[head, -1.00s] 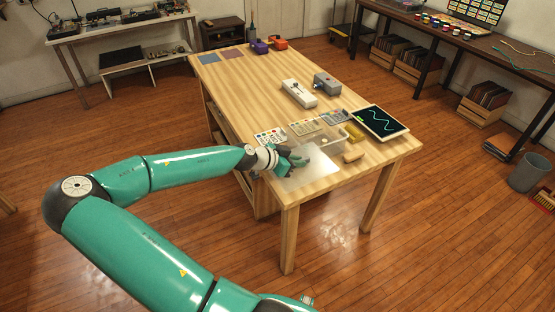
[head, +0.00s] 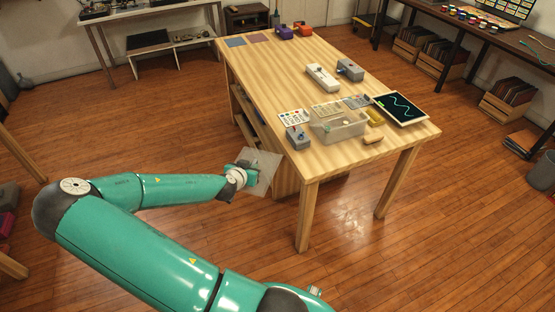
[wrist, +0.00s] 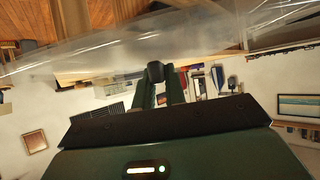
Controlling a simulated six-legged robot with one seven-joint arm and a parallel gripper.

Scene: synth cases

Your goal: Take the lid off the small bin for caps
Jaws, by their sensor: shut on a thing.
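The small bin (head: 352,131) is a clear box near the front end of the wooden table, its top open, with something small and pale inside. Its lid (head: 264,172) is a thin clear sheet, tilted, off the table's left side and away from the bin. My gripper (head: 244,173) is shut on the lid. In the wrist view the lid (wrist: 120,45) crosses the top as a see-through band, and the gripper's fingers (wrist: 156,72) meet at it. The fingertips are largely hidden by the lid in the head view.
On the table (head: 290,72) stand a grey box (head: 297,138) left of the bin, a tan block (head: 373,138), a yellow item (head: 375,117) and a tablet (head: 401,108) to its right. Cards lie behind.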

